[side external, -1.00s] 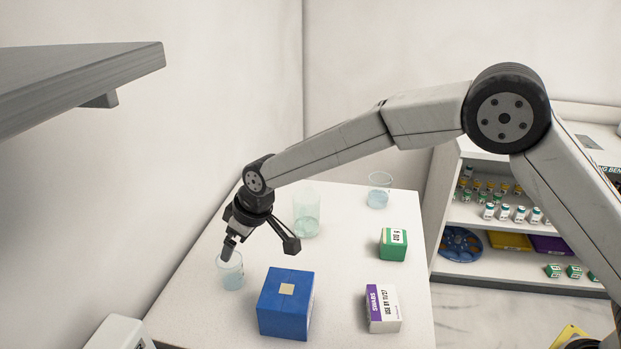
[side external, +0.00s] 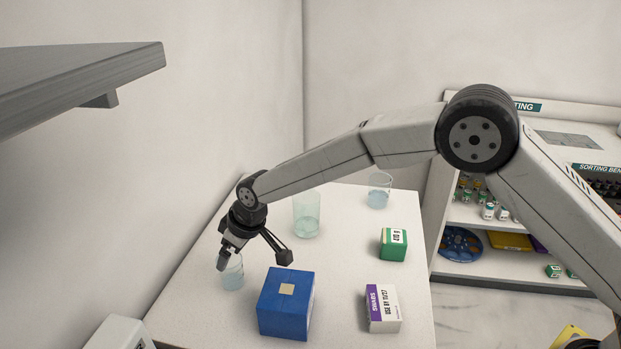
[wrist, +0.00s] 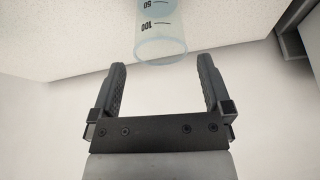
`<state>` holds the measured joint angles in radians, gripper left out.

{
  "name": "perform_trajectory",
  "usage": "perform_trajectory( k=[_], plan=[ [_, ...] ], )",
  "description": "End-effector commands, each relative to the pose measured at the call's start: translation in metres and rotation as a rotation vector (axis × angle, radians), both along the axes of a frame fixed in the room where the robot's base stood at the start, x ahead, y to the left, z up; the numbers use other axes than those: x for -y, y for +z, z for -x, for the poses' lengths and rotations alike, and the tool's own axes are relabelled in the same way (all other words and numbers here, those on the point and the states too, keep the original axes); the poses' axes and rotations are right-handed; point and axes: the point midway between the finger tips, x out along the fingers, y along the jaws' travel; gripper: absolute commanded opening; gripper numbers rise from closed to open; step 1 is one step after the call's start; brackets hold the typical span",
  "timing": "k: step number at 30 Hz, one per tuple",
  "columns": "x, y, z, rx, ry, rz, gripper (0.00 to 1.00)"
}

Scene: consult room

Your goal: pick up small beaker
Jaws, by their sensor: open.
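A small clear beaker (side external: 233,277) with pale blue liquid stands at the left side of the white table, left of a blue box. In the wrist view the beaker (wrist: 161,45), marked 50 and 100, shows beyond the fingertips and roughly centred between them. My gripper (side external: 223,258) is at the beaker's upper part in the side view, tilted downward. In the wrist view my gripper (wrist: 163,75) is open with nothing held. Whether a finger touches the beaker I cannot tell. Two other beakers stand further back: a tall one (side external: 307,216) and a short wide one (side external: 379,191).
The blue box (side external: 286,304) stands close to the right of the small beaker. A green box (side external: 393,245) and a white and purple swabs box (side external: 382,309) are on the right. The wall (side external: 190,150) rises beside the table's left edge. A grey shelf (side external: 80,80) overhangs at upper left.

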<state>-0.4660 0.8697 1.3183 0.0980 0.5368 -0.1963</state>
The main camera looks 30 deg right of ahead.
Motion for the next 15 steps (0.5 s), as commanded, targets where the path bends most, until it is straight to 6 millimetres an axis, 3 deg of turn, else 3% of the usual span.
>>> perform_trajectory(
  k=[9, 15],
  plan=[
    [-0.008, -0.029, -0.011, -0.002, 0.000, 0.001, 1.00],
    [-0.010, -0.036, -0.014, -0.001, 0.000, 0.001, 1.00]
  ],
)
